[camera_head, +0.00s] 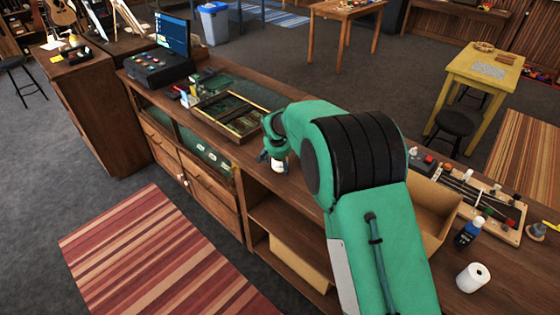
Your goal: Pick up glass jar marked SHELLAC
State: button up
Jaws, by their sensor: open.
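My green arm reaches from the lower right to the wooden counter (232,155). My gripper (272,158) is small in view, low over the counter and pointing down. A small jar with a pale label (279,166) stands upright at the gripper's fingers, its upper part hidden by them. The label is too small to read, so I cannot tell whether it says SHELLAC. The gripper is open. I cannot tell whether a finger touches the jar.
A framed tray (230,115) lies left of my gripper, with small bottles (190,92) and a cash register (160,68) beyond. A cardboard box (436,212), dark bottle (467,234) and white roll (473,277) stand to the right. Bare counter lies around the jar.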

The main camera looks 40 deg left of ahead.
dwell(0.4)
jog(key=shift+r, duration=0.1)
jog(key=c, duration=1.3)
jog(key=shift+c, duration=0.2)
jog(key=shift+r, duration=0.45)
notch_tip(320, 180, up, 3)
jog(key=shift+f, duration=0.1)
jog(key=shift+c, duration=0.2)
jog(key=s+d+r, duration=0.1)
jog(key=s+d, duration=0.8)
jog(key=d, duration=0.3)
jog(key=shift+s+d+r+p, duration=0.15)
jog(key=shift+s+d+p, duration=0.2)
jog(key=shift+p, duration=0.05)
